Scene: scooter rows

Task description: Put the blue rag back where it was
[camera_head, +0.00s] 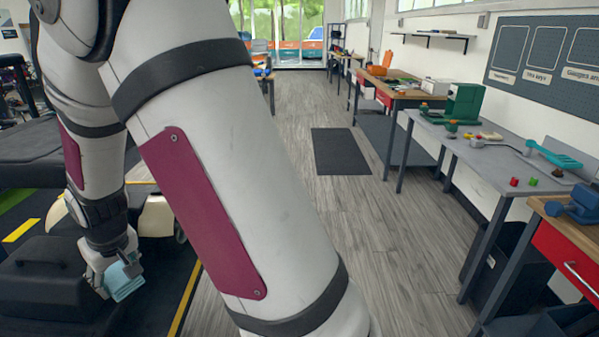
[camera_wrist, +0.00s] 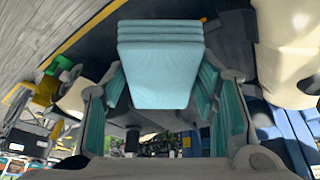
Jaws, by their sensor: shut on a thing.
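The blue rag (camera_head: 124,283) is a light blue, folded cloth at the lower left of the head view. My gripper (camera_head: 112,268) is shut on the rag and points down, beside a cream scooter body. The rag appears held up, but whether it touches anything below cannot be told. My arm crosses the head view and hides part of the scooter area.
A dark case (camera_head: 42,270) stands just left of my gripper. The cream scooter body (camera_head: 157,216) is behind it. A yellow floor line (camera_head: 187,295) runs nearby. Workbenches with tools, including a grey table (camera_head: 480,158), line the right wall. The wooden aisle is clear around a dark mat (camera_head: 340,150).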

